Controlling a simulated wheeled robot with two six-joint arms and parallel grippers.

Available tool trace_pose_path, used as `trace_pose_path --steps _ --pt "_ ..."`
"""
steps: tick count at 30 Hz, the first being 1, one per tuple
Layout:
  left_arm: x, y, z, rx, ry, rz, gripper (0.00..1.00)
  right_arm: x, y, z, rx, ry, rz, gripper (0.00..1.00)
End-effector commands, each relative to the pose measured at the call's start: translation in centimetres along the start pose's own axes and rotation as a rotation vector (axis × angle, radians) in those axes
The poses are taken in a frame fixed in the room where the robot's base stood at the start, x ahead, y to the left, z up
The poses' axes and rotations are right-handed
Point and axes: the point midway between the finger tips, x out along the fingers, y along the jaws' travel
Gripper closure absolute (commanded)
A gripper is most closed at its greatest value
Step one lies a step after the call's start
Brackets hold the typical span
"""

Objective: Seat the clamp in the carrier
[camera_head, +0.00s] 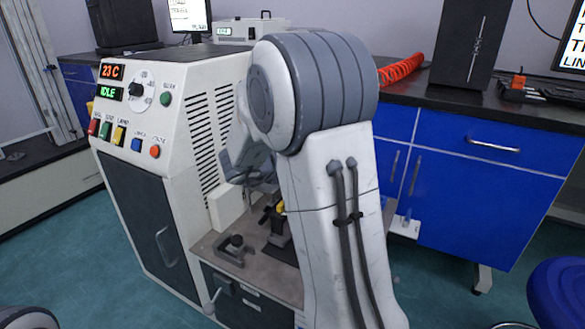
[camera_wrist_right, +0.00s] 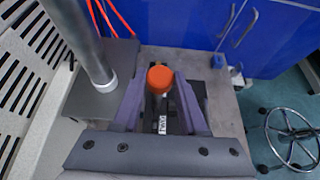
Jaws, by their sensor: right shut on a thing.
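In the wrist view my right gripper (camera_wrist_right: 161,84) is shut on an orange-topped piece, which I take to be the clamp (camera_wrist_right: 160,78). Its orange top stands between the two dark fingers, with a dark body and a white label below. In the head view my right arm hides most of this spot; a small yellow and black part shows beside the arm. A dark bracket with a round knob (camera_head: 235,249) lies on the metal ledge (camera_head: 206,243) of the machine. I cannot make out the carrier for certain. My left gripper is out of view.
The white machine (camera_head: 190,100) with vented side, buttons and an "IDLE" display stands left of my right arm. A grey vertical post (camera_wrist_right: 84,42) rises close left of the gripper. Blue cabinets (camera_head: 480,190) stand behind. A wheeled stool base (camera_wrist_right: 291,138) is at right.

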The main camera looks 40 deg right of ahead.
Motion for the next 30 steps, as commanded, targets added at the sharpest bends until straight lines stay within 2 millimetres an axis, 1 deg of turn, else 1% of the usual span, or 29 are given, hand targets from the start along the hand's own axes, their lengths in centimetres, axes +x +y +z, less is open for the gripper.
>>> trace_pose_path --steps 23,30 --pt "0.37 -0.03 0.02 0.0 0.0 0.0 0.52 -0.04 0.01 0.13 0.002 -0.002 0.0 1.0" --pt "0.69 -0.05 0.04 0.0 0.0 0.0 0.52 0.11 0.01 -0.14 0.002 -0.002 0.0 1.0"
